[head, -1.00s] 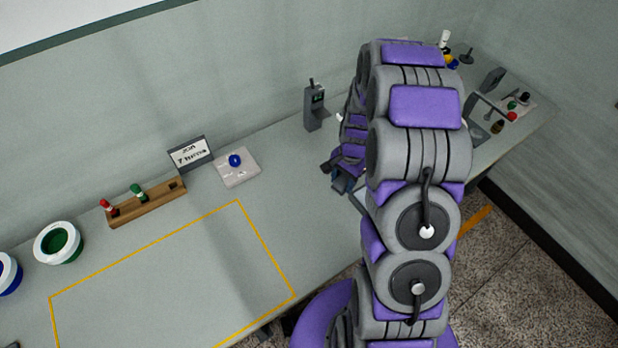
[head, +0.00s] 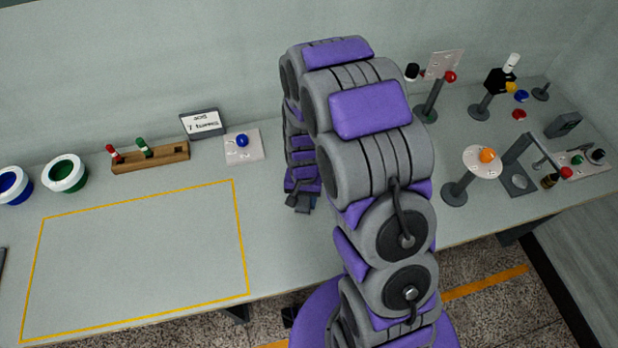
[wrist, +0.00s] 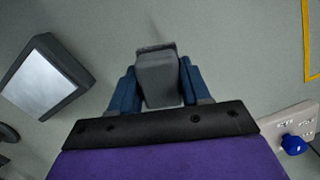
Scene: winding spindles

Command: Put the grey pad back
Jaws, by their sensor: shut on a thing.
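A grey block, which I take to be the grey pad (wrist: 159,88), sits between the two blue fingers in the wrist view. My gripper (wrist: 158,70) is shut on it, with the bench top behind. In the head view my gripper (head: 303,204) is over the bench, right of the white plate with the blue knob. The pad cannot be made out there. The arm hides part of the bench behind it.
The white plate (head: 252,157) lies by a sign (head: 201,123) and a wooden peg rack (head: 150,158). A yellow outlined area (head: 140,255) is empty. Several stands, including one with a round white top (head: 481,164), crowd the right. A grey box (wrist: 45,80) shows in the wrist view.

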